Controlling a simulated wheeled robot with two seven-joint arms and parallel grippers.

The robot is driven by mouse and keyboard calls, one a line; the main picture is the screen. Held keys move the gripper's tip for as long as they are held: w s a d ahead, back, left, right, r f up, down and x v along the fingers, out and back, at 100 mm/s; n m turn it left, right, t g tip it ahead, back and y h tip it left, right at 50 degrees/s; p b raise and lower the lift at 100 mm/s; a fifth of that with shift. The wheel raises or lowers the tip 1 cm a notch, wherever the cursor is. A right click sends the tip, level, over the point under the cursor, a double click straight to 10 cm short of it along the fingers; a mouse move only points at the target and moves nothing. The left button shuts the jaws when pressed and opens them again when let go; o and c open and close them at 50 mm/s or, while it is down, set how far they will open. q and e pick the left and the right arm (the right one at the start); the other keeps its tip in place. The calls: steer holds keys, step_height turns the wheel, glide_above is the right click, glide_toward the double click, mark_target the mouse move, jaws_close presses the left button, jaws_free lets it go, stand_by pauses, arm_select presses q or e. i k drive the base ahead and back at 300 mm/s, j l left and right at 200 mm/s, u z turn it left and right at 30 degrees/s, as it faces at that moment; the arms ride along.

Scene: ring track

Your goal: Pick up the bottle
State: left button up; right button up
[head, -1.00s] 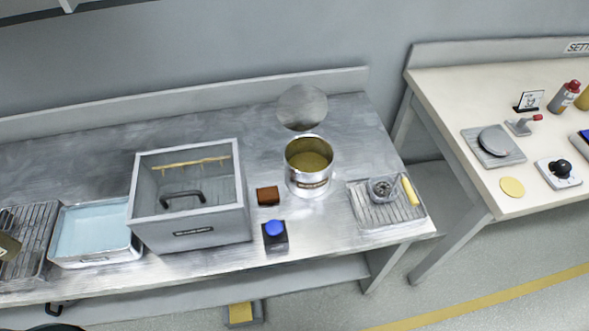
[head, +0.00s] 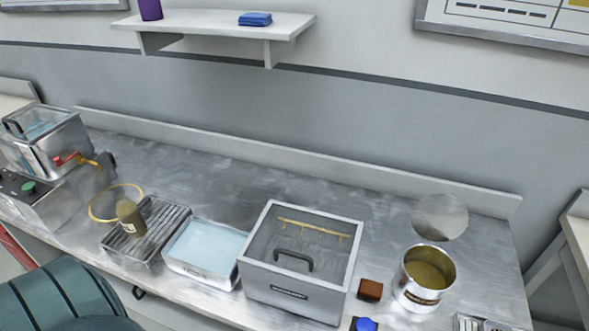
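A small olive-brown container with a pale label (head: 130,217), possibly a bottle, stands tilted in the picture on a slatted metal rack (head: 165,226) at the left of the steel bench. A purple cylinder (head: 151,8) stands on the wall shelf, its top cut off by the frame edge; I cannot tell if it is a bottle. The red-capped bottle on the right table, seen earlier, is out of view. Neither of my grippers is in view.
A blue-water tray (head: 205,247), a lidded grey box (head: 333,292), a brown block (head: 370,289) and an open can (head: 423,299) line the bench (head: 240,180). A machine (head: 50,145) stands left. A dark green ribbed thing (head: 60,303) fills the lower left.

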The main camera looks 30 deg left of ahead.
mark_target(128, 212)
steer(key=u, duration=2.25)
